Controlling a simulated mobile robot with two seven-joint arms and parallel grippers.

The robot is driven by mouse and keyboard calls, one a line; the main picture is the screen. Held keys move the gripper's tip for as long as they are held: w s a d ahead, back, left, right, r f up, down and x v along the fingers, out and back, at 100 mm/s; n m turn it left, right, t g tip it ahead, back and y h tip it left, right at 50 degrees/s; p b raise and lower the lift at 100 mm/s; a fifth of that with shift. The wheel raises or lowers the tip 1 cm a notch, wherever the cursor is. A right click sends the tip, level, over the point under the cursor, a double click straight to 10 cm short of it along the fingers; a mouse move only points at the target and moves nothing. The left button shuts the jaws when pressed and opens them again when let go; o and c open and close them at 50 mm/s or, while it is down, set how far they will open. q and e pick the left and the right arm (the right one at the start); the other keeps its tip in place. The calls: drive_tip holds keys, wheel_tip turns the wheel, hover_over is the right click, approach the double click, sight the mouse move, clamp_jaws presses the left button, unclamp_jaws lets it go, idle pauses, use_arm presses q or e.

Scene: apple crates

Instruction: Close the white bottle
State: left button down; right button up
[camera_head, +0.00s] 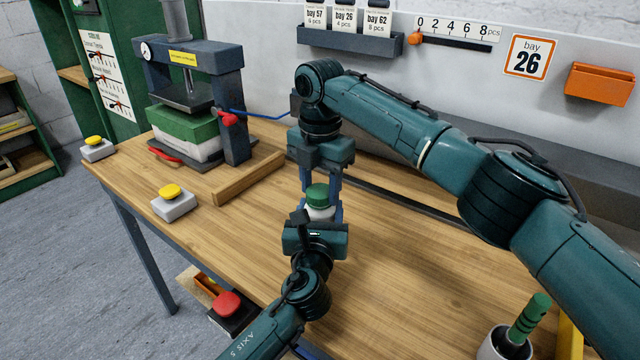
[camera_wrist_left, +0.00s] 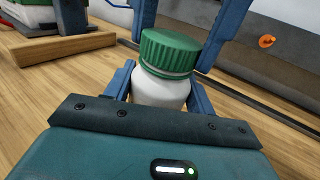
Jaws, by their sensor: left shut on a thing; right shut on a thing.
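The white bottle (camera_head: 319,213) stands upright near the middle of the wooden workbench, partly hidden by my left gripper. In the left wrist view the white bottle (camera_wrist_left: 158,92) shows larger, between the blue fingers of my left gripper (camera_wrist_left: 160,86). A ribbed green cap (camera_head: 317,194) sits on top of the bottle; it also shows in the left wrist view (camera_wrist_left: 168,52). My left gripper (camera_head: 321,217) is shut on the bottle's body from the front. My right gripper (camera_head: 321,188) comes from above and is shut on the cap, its fingers on either side.
A press (camera_head: 190,60) with a green and white block (camera_head: 185,130) stands at the back left. Yellow-topped buttons (camera_head: 173,200) (camera_head: 97,149) and a wooden strip (camera_head: 248,180) lie nearby. A cup (camera_head: 503,346) holds a green-handled tool at front right. An orange bin (camera_head: 600,84) hangs behind.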

drive_tip(key=shift+c, duration=1.2)
drive_tip(key=m, duration=2.3)
drive_tip(key=shift+f+m, duration=0.1)
drive_tip(key=shift+m, duration=0.2)
drive_tip(key=m, duration=0.4)
drive_tip(key=shift+m, duration=0.3)
drive_tip(key=m, duration=0.2)
drive_tip(key=shift+m, duration=0.4)
drive_tip(key=o, duration=1.1)
